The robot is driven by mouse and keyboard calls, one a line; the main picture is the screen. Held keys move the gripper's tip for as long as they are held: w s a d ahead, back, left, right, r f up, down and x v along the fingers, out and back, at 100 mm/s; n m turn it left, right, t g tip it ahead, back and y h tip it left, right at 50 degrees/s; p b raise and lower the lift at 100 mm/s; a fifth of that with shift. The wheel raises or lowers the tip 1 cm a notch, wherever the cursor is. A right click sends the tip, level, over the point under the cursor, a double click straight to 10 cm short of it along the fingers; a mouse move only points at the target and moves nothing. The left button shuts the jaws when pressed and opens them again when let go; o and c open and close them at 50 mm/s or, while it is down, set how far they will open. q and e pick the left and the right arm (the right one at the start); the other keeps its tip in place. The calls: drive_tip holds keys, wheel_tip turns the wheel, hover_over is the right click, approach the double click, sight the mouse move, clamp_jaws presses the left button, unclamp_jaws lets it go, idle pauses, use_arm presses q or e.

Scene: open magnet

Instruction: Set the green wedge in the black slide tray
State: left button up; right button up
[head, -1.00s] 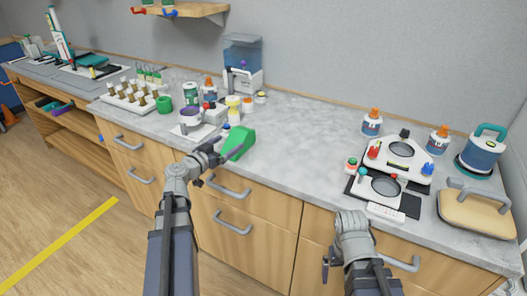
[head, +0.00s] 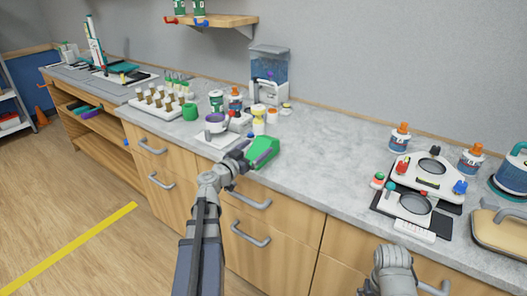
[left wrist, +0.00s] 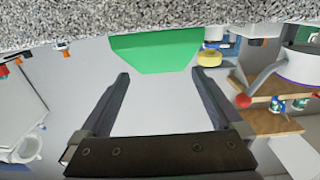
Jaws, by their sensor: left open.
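The green wedge (head: 263,151) sits on the grey counter near its front edge, left of the middle in the head view. My left gripper (head: 254,158) is at its near left side. In the left wrist view, which is upside down, the wedge (left wrist: 155,52) lies just beyond the tips of my open, empty fingers (left wrist: 158,88). A flat black piece (head: 384,206) lies at the right under a white device with a round lens; I cannot tell whether it is the slide tray. My right arm shows at the bottom edge, its fingers mostly cut off.
A rack of brown-capped vials (head: 160,98) is further left. The counter's middle is clear.

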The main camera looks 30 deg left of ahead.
sight(260, 146)
use_arm(q)
drive_tip(key=w, duration=0.4)
drive_tip(key=shift+w+f, duration=0.3)
drive_tip(key=shift+f, duration=0.05)
drive_tip(key=shift+c, duration=0.4)
drive_tip(key=c, duration=1.2)
wheel_tip(260, 146, up, 14)
drive_tip(key=p, duration=1.4)
drive_tip(key=shift+r, duration=0.25)
